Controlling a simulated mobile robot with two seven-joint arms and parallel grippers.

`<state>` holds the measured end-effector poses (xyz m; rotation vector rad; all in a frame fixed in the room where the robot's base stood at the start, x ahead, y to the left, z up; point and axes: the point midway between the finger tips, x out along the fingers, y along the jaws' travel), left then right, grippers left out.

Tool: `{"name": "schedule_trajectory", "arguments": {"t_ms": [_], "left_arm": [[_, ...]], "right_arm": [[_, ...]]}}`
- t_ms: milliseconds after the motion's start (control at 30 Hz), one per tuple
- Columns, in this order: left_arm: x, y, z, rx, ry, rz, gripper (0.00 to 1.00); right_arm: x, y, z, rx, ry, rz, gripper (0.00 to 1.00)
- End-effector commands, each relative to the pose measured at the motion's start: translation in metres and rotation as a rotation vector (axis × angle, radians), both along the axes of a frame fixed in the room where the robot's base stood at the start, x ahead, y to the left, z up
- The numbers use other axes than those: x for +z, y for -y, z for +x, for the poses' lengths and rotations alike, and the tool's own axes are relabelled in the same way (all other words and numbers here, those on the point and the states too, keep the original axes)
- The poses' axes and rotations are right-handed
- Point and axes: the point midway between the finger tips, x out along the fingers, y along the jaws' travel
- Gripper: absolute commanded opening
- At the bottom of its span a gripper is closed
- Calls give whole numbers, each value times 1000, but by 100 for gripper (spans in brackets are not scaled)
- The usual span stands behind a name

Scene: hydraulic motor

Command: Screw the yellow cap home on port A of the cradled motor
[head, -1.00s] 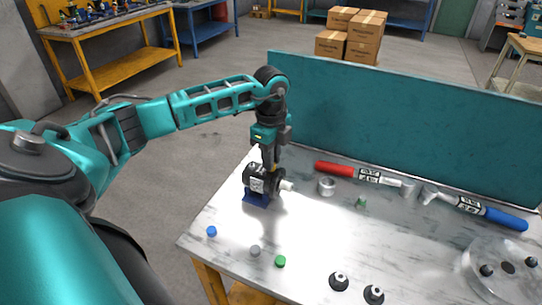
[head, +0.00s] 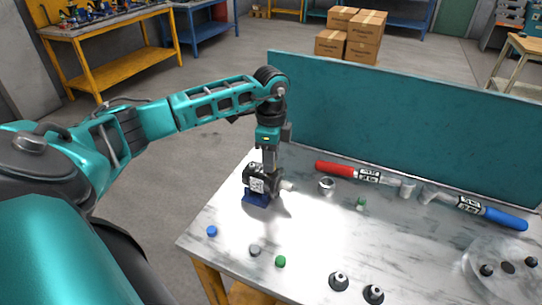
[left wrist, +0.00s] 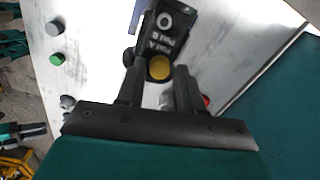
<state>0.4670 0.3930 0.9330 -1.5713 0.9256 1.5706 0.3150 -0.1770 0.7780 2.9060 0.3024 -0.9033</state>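The dark motor (head: 258,183) sits in its blue cradle (head: 256,199) at the table's left side. In the left wrist view the motor (left wrist: 165,22) shows a port label beside the yellow cap (left wrist: 159,68), which sits on the motor's top. My left gripper (head: 269,168) points straight down over the motor. In the left wrist view my left gripper (left wrist: 159,78) is open, with one finger on each side of the yellow cap. I cannot tell whether either finger touches it. The cap's threads and seating are hidden. My right gripper is not in view.
Blue (head: 212,231), grey (head: 255,250) and green (head: 280,261) caps lie in front of the motor. A metal ring (head: 326,184) and a red-handled tool (head: 335,168) lie to its right. A teal panel (head: 400,130) stands along the table's back edge.

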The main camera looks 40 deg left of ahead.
Motion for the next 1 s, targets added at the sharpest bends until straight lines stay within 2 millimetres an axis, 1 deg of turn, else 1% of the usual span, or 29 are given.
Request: {"name": "schedule_trajectory", "arguments": {"t_ms": [200, 300, 400, 533, 1000], "left_arm": [[-1, 1, 0, 297, -1, -2, 36], [0, 1, 0, 423, -1, -2, 36], [0, 1, 0, 507, -1, -1, 36], [0, 0, 0, 544, 0, 0, 36], [0, 0, 0, 541, -1, -1, 36]], "right_arm": [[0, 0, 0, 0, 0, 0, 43], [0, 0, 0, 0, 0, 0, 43], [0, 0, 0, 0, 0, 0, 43], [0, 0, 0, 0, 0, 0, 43], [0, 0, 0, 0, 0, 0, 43]]}}
